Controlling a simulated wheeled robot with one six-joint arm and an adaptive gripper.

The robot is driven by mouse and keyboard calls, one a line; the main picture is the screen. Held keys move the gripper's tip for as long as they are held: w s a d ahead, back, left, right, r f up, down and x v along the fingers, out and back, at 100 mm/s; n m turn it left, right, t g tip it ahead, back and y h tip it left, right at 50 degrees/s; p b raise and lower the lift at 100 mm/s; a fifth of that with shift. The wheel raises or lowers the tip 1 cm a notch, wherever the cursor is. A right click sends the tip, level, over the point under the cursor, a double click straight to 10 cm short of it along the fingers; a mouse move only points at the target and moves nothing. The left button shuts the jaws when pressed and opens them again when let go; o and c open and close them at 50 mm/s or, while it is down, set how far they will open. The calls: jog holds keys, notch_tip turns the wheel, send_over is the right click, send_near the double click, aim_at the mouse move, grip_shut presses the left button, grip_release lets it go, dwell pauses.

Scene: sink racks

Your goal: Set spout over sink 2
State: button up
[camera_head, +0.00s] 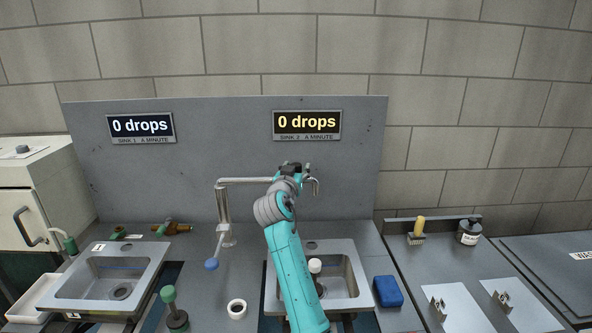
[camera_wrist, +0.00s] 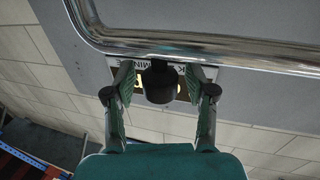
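The spout (camera_head: 250,181) is a metal pipe on an upright post (camera_head: 223,208) between the two sinks. It runs right and its hooked end (camera_head: 316,188) hangs above sink 2 (camera_head: 345,278), the right-hand basin. My gripper (camera_head: 291,168) is at the spout's horizontal part, near the hooked end. In the wrist view the spout (camera_wrist: 200,48) crosses just beyond my gripper (camera_wrist: 162,72). Sink 1 (camera_head: 78,287) is at the left.
A blue-knobbed lever (camera_head: 212,264) hangs at the post. A tape roll (camera_head: 237,309), a blue block (camera_head: 388,291) and a green-topped item (camera_head: 169,294) stand near the sinks. Both signs read 0 drops; sink 2's sign (camera_head: 307,124) is on the grey panel behind.

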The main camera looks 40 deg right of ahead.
grip_shut()
jog(key=s+a+m+g+h, duration=0.4)
jog(key=s+a+m+g, duration=0.4)
jog(key=a+g, duration=0.4)
jog(key=shift+s+a+m+g, duration=0.4)
jog(key=shift+s+a, duration=0.4)
jog(key=shift+a, duration=0.35)
jog(key=shift+o, duration=1.5)
grip_release()
